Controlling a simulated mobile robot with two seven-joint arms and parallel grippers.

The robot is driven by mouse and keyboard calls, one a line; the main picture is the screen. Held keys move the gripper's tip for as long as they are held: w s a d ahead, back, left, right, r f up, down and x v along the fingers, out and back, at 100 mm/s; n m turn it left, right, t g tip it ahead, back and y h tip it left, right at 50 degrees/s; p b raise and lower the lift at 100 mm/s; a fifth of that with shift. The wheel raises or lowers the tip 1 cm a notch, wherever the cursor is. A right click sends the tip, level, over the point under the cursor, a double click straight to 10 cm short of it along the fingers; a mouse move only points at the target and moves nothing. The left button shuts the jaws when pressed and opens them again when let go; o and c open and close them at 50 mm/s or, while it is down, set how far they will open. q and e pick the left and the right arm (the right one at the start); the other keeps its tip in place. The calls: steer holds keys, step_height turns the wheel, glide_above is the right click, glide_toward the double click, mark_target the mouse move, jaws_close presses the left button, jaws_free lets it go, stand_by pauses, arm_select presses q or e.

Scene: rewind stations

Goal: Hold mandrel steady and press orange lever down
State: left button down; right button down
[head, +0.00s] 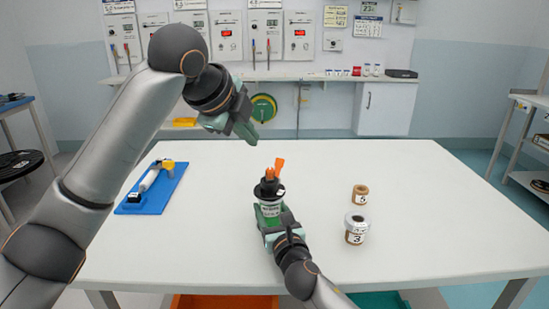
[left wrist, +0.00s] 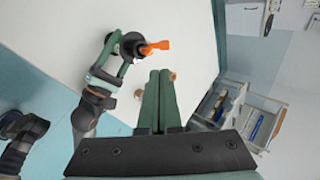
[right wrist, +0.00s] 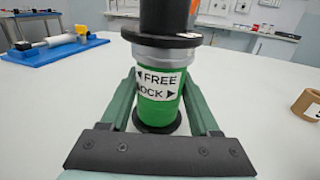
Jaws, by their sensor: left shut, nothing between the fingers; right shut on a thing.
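The mandrel (head: 270,190) stands upright near the middle of the white table, with a green body and black flanges. Its body (right wrist: 158,105) carries a "FREE / LOCK" label in the right wrist view. The orange lever (head: 279,167) sticks up at its top; it also shows in the left wrist view (left wrist: 155,46). My right gripper (head: 268,214) is shut around the green body, one finger on each side. My left gripper (head: 247,133) is shut and empty, in the air above and left of the lever, apart from it. Its fingers show in the left wrist view (left wrist: 160,75).
A blue tray (head: 148,206) holding a white roller and a yellow part lies at the left. A brown ring (head: 360,195) and a white-topped spool (head: 356,228) marked 3 stand right of the mandrel. The table's right side is clear. A shelf (head: 300,75) runs along the back wall.

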arm_select(q)
glide_toward(279, 161)
steer(key=x, duration=0.5)
steer(key=shift+s+a+f, duration=0.1)
steer(key=shift+s+f, duration=0.15)
steer(key=shift+s, duration=0.1)
steer(key=shift+x, duration=0.9)
steer(key=shift+w+d+r, duration=0.2)
steer(key=shift+w+d, duration=0.1)
steer(key=shift+w, duration=0.3)
steer(key=shift+w+d+f, duration=0.15)
steer(key=shift+w+d, duration=0.2)
steer(key=shift+w, duration=0.35)
steer(key=shift+w+d+f, duration=0.25)
steer(key=shift+w+f, duration=0.1)
steer(key=shift+w, duration=0.15)
steer(key=shift+w+d+f, duration=0.25)
steer(key=shift+w+f, duration=0.05)
steer(key=shift+w, duration=0.2)
steer(key=shift+f, duration=0.15)
